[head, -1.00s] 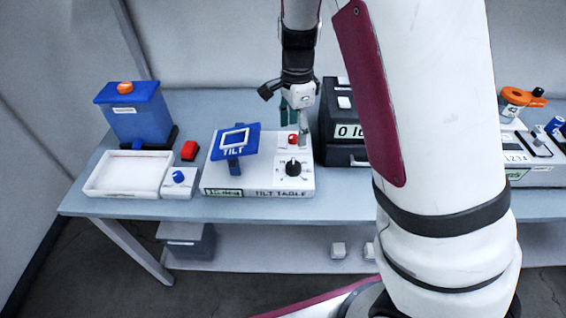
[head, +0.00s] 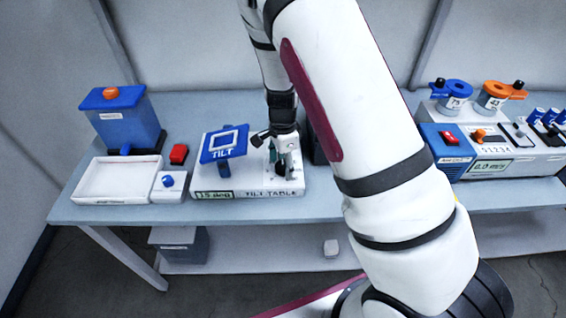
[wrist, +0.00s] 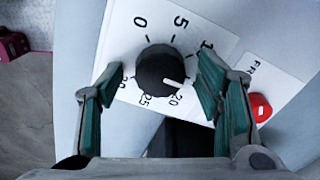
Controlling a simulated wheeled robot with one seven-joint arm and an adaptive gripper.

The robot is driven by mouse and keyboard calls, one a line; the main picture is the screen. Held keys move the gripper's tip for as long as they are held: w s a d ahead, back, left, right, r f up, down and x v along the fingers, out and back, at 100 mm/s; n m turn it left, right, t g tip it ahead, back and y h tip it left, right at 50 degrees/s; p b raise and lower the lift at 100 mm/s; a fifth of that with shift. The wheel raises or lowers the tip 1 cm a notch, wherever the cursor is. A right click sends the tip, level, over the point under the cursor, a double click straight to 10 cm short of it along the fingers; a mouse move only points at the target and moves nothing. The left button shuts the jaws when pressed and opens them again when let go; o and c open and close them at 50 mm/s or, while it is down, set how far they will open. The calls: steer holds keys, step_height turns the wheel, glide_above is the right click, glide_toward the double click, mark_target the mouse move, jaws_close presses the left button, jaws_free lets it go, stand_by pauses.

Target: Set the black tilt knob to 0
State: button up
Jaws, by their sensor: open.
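The black tilt knob (wrist: 158,68) sits on a white dial plate with numbers around it in the wrist view. The 0 mark (wrist: 140,22) is at upper left. My gripper (wrist: 162,72) is open, one green-padded finger on each side of the knob, with visible gaps. In the head view my gripper (head: 284,152) is over the right part of the tilt table (head: 260,192). Its display (head: 214,195) reads 15 deg, and the blue tilt plate (head: 224,143) is tilted.
A red button (wrist: 260,106) is right of the dial, close to the right finger. A blue-and-white instrument (head: 490,152) is at right.

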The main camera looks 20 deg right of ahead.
steer(key=c, duration=1.2)
steer(key=shift+n, duration=0.3)
